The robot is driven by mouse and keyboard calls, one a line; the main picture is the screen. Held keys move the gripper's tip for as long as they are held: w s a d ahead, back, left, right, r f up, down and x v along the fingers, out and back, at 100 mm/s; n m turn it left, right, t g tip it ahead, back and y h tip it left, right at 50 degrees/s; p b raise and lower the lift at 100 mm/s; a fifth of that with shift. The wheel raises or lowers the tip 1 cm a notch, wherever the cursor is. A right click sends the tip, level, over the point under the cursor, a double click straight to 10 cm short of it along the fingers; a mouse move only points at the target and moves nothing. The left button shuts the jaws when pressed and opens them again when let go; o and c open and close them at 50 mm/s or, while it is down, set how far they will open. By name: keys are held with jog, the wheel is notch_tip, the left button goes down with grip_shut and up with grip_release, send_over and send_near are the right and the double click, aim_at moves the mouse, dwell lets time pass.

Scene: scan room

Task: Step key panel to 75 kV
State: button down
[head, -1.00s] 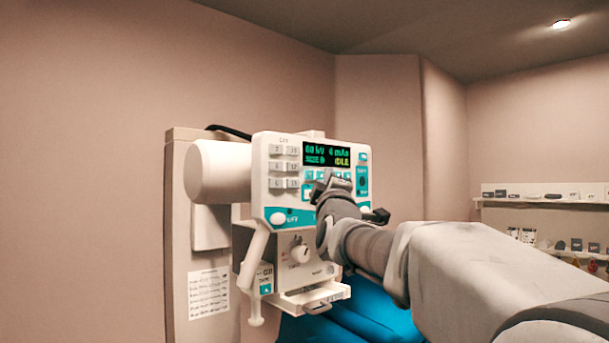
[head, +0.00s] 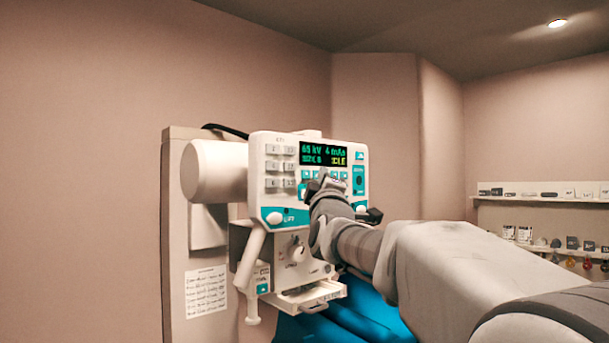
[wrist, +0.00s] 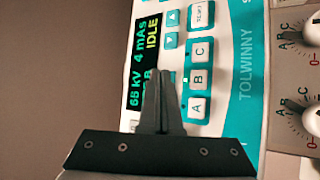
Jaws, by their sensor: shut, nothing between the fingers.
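The key panel (head: 288,212) is white and teal and faces me left of centre in the head view. Its dark display (head: 324,154) reads 65 kV, 4 mAs and IDLE; the display (wrist: 145,55) shows sideways in the wrist view. My gripper (head: 322,178) is shut and empty, its tips at the row of small keys under the display. In the wrist view my gripper (wrist: 163,76) covers part of the display's edge and some keys. Two arrow keys (wrist: 172,29) and the keys A, B and C (wrist: 199,80) show beside it. Whether the tips touch a key I cannot tell.
Grey keys (head: 274,167) line the panel's left side. A handle (head: 250,260) and a small open tray (head: 306,297) are below it. A blue padded surface (head: 350,312) lies under my arm. A shelf with small items (head: 545,197) is at the right.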

jog(key=shift+s, duration=0.1)
dwell(0.3)
jog(key=shift+s+d+b, duration=0.45)
jog(key=shift+s+b, duration=0.1)
jog(key=s+d+b, duration=0.1)
jog(key=s, duration=0.1)
jog(key=s+d+b, duration=0.2)
dwell(0.4)
jog(key=shift+a, duration=0.2)
dwell(2.3)
